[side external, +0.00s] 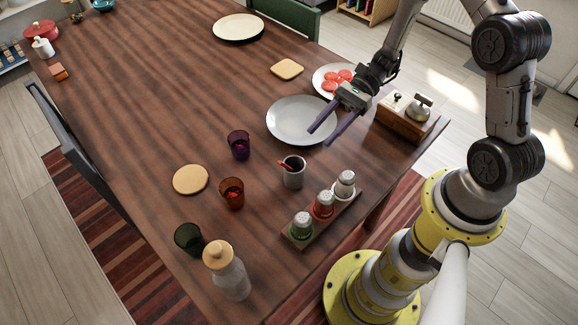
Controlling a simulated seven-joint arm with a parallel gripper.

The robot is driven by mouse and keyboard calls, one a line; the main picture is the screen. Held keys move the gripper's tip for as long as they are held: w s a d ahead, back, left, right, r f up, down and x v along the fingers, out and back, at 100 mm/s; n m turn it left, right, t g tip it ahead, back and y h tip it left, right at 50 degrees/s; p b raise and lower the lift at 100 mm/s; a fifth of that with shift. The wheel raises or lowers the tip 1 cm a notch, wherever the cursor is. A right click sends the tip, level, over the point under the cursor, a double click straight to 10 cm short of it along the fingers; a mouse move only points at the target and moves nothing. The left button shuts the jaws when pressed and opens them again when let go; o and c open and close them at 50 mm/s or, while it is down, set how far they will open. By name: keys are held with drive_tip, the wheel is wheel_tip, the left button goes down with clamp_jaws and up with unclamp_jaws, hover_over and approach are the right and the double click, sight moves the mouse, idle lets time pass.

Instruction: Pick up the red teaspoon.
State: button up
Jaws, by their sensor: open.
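The red teaspoon (285,165) stands tilted in a grey cup (294,175) on the wooden table; only its red upper end shows above the rim, leaning to the left. The rest of it is hidden inside the cup. My gripper (319,136) is open and empty, above the right part of a large white plate. Its two purple-grey fingers point down and to the left, a little above and to the right of the cup in the picture, apart from the teaspoon.
A rack with several shakers (324,205) stands in front of the cup. A purple glass (239,145) and an amber glass (231,193) stand to its left. The white plate (285,117) lies behind. A wooden box (408,117) stands at the right edge.

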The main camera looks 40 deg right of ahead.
approach(287, 166)
drive_tip(key=a+f, duration=0.3)
drive_tip(key=shift+s+a+f, duration=0.1)
drive_tip(key=shift+a+f, duration=0.1)
drive_tip(key=shift+f, duration=0.05)
drive_tip(key=shift+w+r+x, duration=0.1)
drive_tip(key=shift+w+x, duration=0.05)
drive_tip(key=shift+x, duration=0.75)
drive_tip(key=shift+w+r+x, duration=0.1)
drive_tip(key=shift+x, duration=0.75)
drive_tip(key=shift+w+r+x, duration=0.1)
drive_tip(key=shift+w+x, duration=0.05)
drive_tip(key=shift+x, duration=0.75)
drive_tip(key=shift+a, duration=0.15)
clamp_jaws()
